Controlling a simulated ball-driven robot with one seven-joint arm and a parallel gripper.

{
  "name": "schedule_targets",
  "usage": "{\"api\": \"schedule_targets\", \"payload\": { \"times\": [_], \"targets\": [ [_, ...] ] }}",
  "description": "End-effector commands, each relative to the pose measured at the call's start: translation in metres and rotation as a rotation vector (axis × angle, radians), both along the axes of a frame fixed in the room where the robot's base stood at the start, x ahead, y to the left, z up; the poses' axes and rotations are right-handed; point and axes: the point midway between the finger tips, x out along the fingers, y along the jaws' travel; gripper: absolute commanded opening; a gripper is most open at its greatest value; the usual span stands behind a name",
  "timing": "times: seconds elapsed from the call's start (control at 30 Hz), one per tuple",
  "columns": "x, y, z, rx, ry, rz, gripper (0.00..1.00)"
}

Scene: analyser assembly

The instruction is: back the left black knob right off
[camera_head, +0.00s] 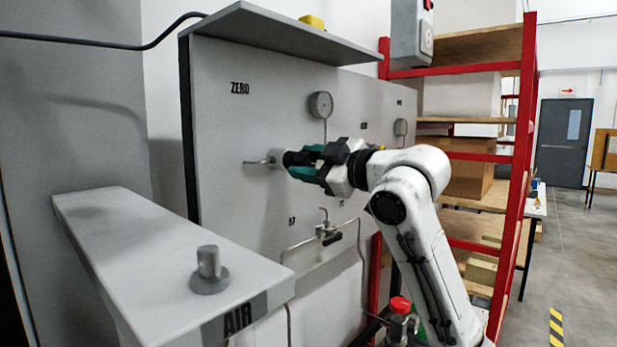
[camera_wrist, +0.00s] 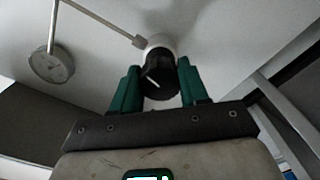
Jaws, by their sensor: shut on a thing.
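The left black knob (camera_wrist: 160,82) sits on a pale round valve body on the grey panel and bears a white pointer line. In the head view the knob (camera_head: 292,158) is partly hidden by my fingers, below and right of the ZERO label. My gripper (camera_head: 303,161) reaches it from the right with its green fingers. In the wrist view my gripper (camera_wrist: 159,76) has one finger on each side of the knob and is shut on it.
A gauge (camera_head: 321,105) with a thin stem is above the knob. A thin pipe (camera_head: 256,162) runs left from the valve body. A small valve (camera_head: 328,231) with bent tubing is below. A grey AIR ledge (camera_head: 145,255) juts out in front. A red-framed shelf (camera_head: 514,180) stands right.

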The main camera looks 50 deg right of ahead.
Motion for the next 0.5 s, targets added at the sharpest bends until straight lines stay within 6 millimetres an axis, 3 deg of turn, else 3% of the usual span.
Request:
{"api": "schedule_targets", "payload": {
  "times": [0.5],
  "targets": [
    [0.0002, -0.0006, -0.0047, -0.489, -0.012, 0.000, 0.14]
  ]
}}
